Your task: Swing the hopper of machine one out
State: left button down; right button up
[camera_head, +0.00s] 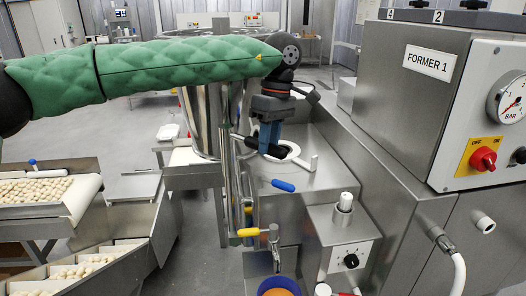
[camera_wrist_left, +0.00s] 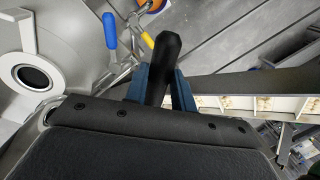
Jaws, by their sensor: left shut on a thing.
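The hopper (camera_head: 203,125) is a large steel vessel beside machine one, partly hidden behind my green-sleeved left arm. A black handle (camera_head: 250,143) sticks out near its side; it also shows in the wrist view (camera_wrist_left: 168,50). My left gripper (camera_head: 269,135) has blue fingers and is shut on this handle, as the left wrist view (camera_wrist_left: 163,88) also shows. Machine one (camera_head: 395,105) is a steel cabinet labelled "FORMER 1". On its lower body, a round white-rimmed opening (camera_head: 292,151) lies uncovered, to the right of the hopper. My right gripper is not in view.
A blue-handled lever (camera_head: 283,185) and a yellow-handled lever (camera_head: 248,232) stand below the gripper. A control box (camera_head: 345,255) with a knob is at front right. Pasta conveyors (camera_head: 85,195) stand at left. Grey floor shows between the conveyors and the machine.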

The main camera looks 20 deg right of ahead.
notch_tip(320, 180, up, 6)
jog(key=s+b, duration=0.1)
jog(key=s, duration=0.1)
pick_arm(q)
jog(key=w+d+n+b, duration=0.2)
jog(key=w+d+n, duration=0.2)
jog(key=d+n, duration=0.1)
jog(key=shift+w+n+g+h+b, duration=0.3)
jog(key=shift+g+h, duration=0.1)
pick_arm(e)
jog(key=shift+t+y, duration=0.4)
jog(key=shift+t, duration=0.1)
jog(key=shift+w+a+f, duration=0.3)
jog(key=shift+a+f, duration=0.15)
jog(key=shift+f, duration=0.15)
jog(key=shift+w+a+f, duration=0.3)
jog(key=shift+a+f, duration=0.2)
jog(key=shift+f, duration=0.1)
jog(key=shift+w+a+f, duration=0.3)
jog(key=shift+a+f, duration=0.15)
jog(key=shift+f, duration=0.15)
pick_arm(q)
jog(key=c, duration=1.2)
grip_release()
jog(key=shift+o, duration=0.2)
